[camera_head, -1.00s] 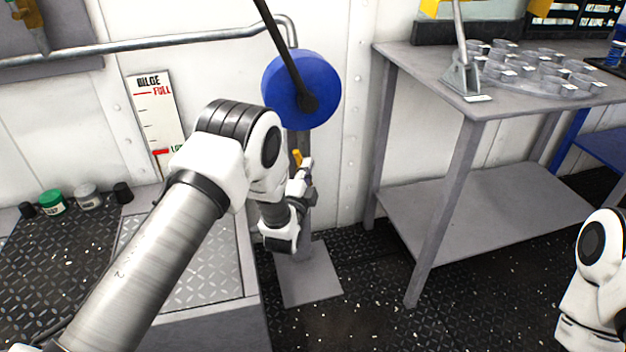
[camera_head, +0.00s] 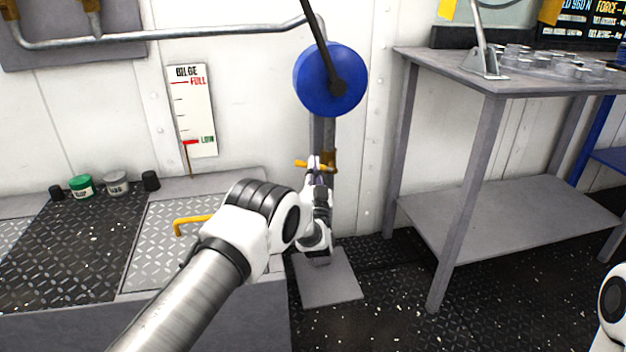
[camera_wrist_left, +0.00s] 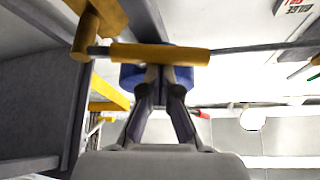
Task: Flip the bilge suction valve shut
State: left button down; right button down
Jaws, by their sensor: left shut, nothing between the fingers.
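The bilge suction valve has a yellow lever (camera_head: 302,163) and a brass body (camera_head: 329,160), on the upright pipe below the blue pump (camera_head: 330,80). The lever sticks out sideways, to the left across the pipe. In the left wrist view the lever (camera_wrist_left: 160,54) runs crosswise just beyond the fingertips, with the brass body (camera_wrist_left: 98,18) at upper left. My left gripper (camera_head: 316,170) points up, just below the lever. In the wrist view its fingers (camera_wrist_left: 166,76) are shut and empty; contact with the lever cannot be told. My right gripper is out of view.
A grey steel table (camera_head: 440,66) stands to the right. A bilge gauge (camera_head: 193,112) hangs on the wall at left. Several small jars (camera_head: 81,187) and a yellow hatch handle (camera_head: 190,222) are on the raised deck. My right arm shows at the lower right edge.

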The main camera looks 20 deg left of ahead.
pick_arm(q)
jog(key=f+n+y, duration=0.1)
jog(key=n, duration=0.1)
jog(key=f+n+g+y+b, duration=0.1)
jog(key=n+y, duration=0.1)
jog(key=shift+s+a+f, duration=0.15)
jog(key=shift+a, duration=0.2)
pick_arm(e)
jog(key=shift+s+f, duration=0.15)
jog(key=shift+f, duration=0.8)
pick_arm(q)
jog(key=shift+f, duration=0.15)
